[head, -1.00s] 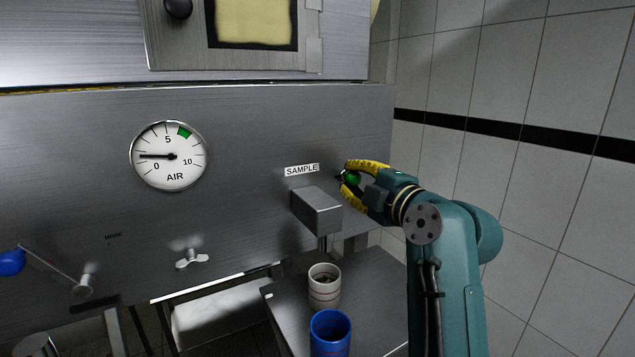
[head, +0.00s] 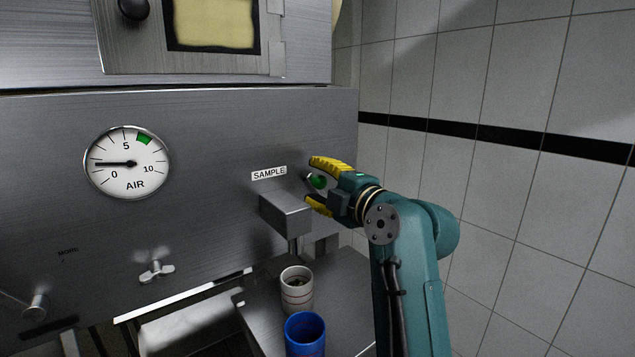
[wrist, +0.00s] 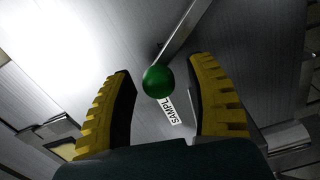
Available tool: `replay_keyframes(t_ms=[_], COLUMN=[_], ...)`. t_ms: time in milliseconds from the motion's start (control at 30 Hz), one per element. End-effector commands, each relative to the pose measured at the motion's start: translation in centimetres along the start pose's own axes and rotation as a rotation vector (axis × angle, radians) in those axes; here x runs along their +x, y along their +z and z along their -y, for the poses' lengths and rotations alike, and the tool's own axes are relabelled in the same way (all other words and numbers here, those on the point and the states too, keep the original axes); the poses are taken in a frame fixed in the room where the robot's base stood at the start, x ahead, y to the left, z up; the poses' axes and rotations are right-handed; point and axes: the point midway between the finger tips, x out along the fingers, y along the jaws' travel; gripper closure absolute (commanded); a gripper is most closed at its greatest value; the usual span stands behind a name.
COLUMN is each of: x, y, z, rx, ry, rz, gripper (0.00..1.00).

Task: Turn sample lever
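The sample lever has a green ball knob (head: 318,181) beside the SAMPLE label (head: 269,173) on the steel panel. In the wrist view, the green knob (wrist: 158,81) sits between my fingers, and its metal rod (wrist: 186,30) runs up and to the right. My gripper (head: 314,184) is open, with one yellow finger above the knob and one below in the head view. In the wrist view, gaps show between the knob and both fingers of my gripper (wrist: 162,96). The rod is mostly hidden in the head view.
A steel box-shaped spout (head: 286,212) juts out just below the lever. A white cup (head: 297,289) and a blue cup (head: 305,333) stand below it on a steel shelf (head: 262,318). An AIR gauge (head: 128,163) and a wing-shaped knob (head: 156,270) are further left. A tiled wall (head: 520,185) is at right.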

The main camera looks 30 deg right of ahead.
Motion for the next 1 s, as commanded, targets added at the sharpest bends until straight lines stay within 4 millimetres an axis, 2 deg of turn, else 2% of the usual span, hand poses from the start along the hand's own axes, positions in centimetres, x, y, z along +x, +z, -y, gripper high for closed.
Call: replay_keyframes(t_ms=[167,267,367,600,700,833,1000], x=[-0.1,-0.9,-2.8,-8.9,-10.7,-11.9,-12.1], y=[0.1,0.2,0.2,0.1,0.1,0.0,0.0], z=[0.1,0.1,0.1,0.0,0.0,0.0,0.0], rx=[0.001,0.000,-0.001,-0.001,0.000,0.000,0.001], ry=[-0.001,0.001,0.002,0.002,0.001,0.000,0.000], rz=[0.002,0.003,0.004,0.003,0.002,0.001,0.000], gripper=[0.44,0.44,0.44,0.44,0.44,0.44,0.44])
